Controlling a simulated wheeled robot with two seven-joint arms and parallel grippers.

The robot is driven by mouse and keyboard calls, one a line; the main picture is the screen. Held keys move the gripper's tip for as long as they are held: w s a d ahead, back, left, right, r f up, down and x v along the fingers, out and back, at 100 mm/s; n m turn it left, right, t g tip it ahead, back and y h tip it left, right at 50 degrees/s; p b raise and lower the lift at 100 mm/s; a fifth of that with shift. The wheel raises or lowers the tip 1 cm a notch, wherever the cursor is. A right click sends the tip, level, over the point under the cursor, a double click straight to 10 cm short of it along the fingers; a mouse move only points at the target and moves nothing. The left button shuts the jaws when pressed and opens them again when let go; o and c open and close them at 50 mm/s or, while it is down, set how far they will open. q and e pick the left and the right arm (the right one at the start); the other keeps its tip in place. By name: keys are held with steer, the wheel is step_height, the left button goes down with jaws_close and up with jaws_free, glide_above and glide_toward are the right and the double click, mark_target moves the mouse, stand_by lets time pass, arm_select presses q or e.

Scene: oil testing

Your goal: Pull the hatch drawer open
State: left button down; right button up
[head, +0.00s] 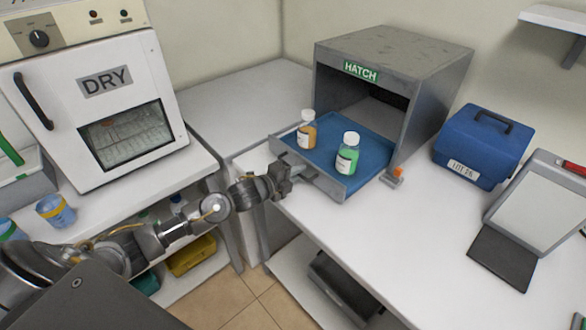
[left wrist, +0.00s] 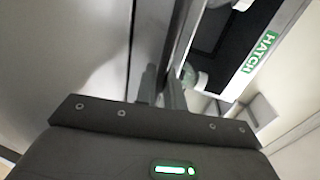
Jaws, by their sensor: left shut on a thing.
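The grey hatch box (head: 423,56) with its green HATCH label stands on the right-hand white table; it also shows in the left wrist view (left wrist: 242,78). Its drawer (head: 325,154), with a blue inside, is pulled well out toward me. Two capped bottles stand upright in the drawer: an orange one (head: 307,131) and a green one (head: 347,156). My left gripper (head: 285,175) is at the drawer's front, shut on the handle (head: 308,173); its fingers (left wrist: 162,92) show in the left wrist view. My right gripper is not in view.
A blue case (head: 482,146) and a tablet-like device (head: 540,205) are on the right. A small orange-topped item (head: 396,175) sits beside the drawer.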

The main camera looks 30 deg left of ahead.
arm_select(q)
steer(key=shift+s, duration=0.1)
steer(key=c, duration=1.6)
jaws_free()
steer(key=b+v, duration=0.2)
steer(key=v, duration=0.9)
steer(key=shift+f+b, duration=0.1)
steer(key=shift+b, duration=0.2)
